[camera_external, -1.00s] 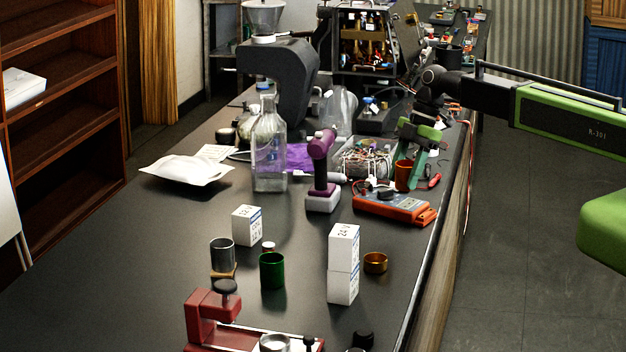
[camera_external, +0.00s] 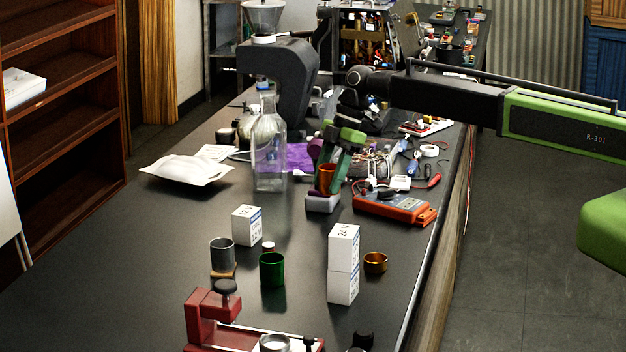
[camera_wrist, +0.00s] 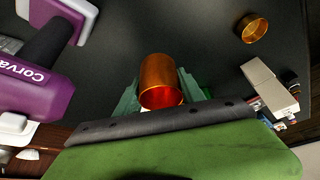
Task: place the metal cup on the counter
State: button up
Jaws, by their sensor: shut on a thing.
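My gripper (camera_external: 328,172) is shut on an orange, copper-coloured metal cup (camera_external: 326,180), held upright above the counter (camera_external: 150,265). In external view it overlaps the purple drill, so the exact gap between them is unclear. In the wrist view the cup (camera_wrist: 160,78) sits between the green fingers of my gripper (camera_wrist: 160,92), its open end facing the camera. A green cup (camera_external: 272,270) and a low gold cup (camera_external: 375,262) also stand on the counter.
Two stacked white boxes (camera_external: 343,265) and a single white box (camera_external: 246,226) stand in front. A glass bottle (camera_external: 269,150), the purple drill (camera_wrist: 42,80) and an orange multimeter (camera_external: 395,208) are close by. A red tool (camera_external: 207,312) is at the front.

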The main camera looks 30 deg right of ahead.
jog(key=s+a, duration=0.2)
jog(key=b, duration=0.7)
send_over(283, 252)
notch_tip(283, 252, down, 7)
jog(key=shift+w+d+r, duration=0.1)
notch_tip(283, 252, down, 4)
jog(key=b, duration=0.4)
jog(key=shift+f, duration=0.2)
jog(key=shift+r, duration=0.25)
jog(key=shift+f, duration=0.2)
jog(key=o, duration=1.4)
jog(key=shift+r, duration=0.1)
